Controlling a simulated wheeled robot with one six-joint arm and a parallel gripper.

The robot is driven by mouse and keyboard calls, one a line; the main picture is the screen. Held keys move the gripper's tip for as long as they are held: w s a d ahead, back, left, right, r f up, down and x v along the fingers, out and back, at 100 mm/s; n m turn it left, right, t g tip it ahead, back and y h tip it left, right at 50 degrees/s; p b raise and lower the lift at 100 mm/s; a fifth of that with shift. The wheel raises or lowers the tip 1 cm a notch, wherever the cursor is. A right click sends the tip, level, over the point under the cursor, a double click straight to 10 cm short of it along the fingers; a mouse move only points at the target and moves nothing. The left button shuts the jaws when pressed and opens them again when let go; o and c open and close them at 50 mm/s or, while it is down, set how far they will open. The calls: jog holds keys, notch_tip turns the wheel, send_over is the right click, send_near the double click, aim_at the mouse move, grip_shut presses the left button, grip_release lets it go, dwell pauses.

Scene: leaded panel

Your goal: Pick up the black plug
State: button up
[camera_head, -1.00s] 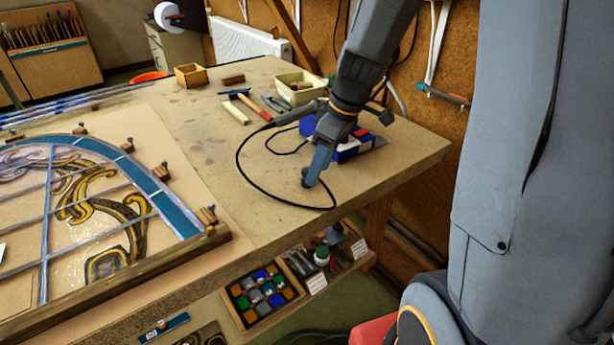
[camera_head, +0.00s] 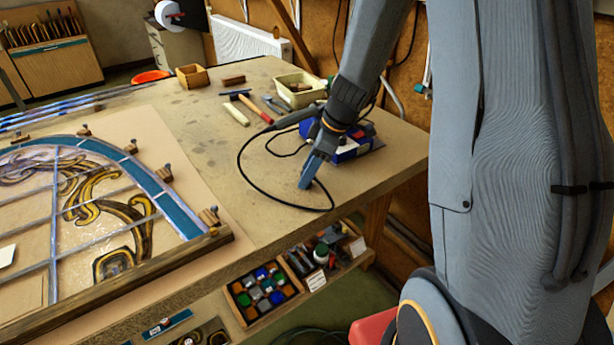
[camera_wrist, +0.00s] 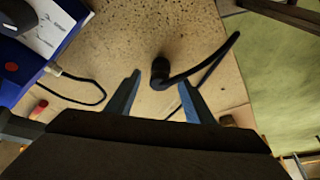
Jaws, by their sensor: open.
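The black plug (camera_wrist: 160,68) stands on the tabletop in the wrist view, a short dark cylinder with a thick black cable running off to the right. My gripper (camera_wrist: 160,80) is open, its two blue-grey fingers apart, with the plug between and slightly beyond their tips. The gap in depth between fingertips and plug is hard to tell. In the head view my gripper (camera_head: 308,183) points down at the table near its right end. The plug is hidden behind the fingers there; its black cable (camera_head: 243,176) loops on the tabletop.
A blue box with a white label (camera_head: 350,150) sits just behind my gripper, also at upper left in the wrist view (camera_wrist: 40,35). Tools and a cream bin (camera_head: 300,90) lie further back. The leaded panel (camera_head: 100,205) fills the left side. The table's front edge is near.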

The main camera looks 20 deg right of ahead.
jog(key=shift+x, duration=0.95)
jog(key=c, duration=1.1)
jog(key=shift+r, duration=0.1)
